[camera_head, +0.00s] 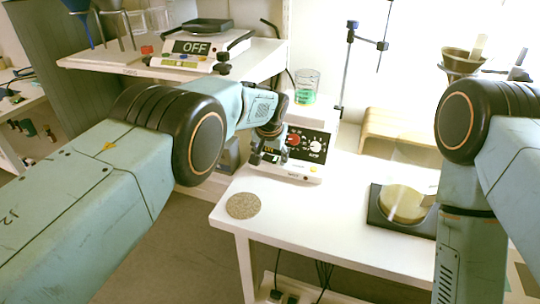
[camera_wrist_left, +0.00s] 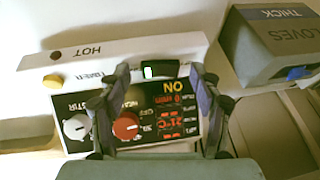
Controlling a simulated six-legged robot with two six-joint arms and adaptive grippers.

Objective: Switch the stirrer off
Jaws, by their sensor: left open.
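The stirrer (camera_head: 310,148) is a white box with a dark front panel on the white table, with a beaker of green liquid (camera_head: 306,90) on top. The wrist view shows its panel (camera_wrist_left: 165,112) upside down, with a red knob (camera_wrist_left: 125,126), a white knob (camera_wrist_left: 76,127) and "ON" lettering. My left gripper (camera_head: 268,152) is at the stirrer's front left. Its open fingers (camera_wrist_left: 160,72) frame the switch in the wrist view, with nothing between them; contact cannot be told. My right gripper is out of view.
A device marked "OFF" (camera_head: 197,47) stands on the shelf at upper left. A grey gloves box (camera_wrist_left: 275,45) is beside the stirrer. A round cork mat (camera_head: 243,205), a dark-based dish (camera_head: 403,204) and a wooden stand (camera_head: 395,130) are on the table. The front middle is clear.

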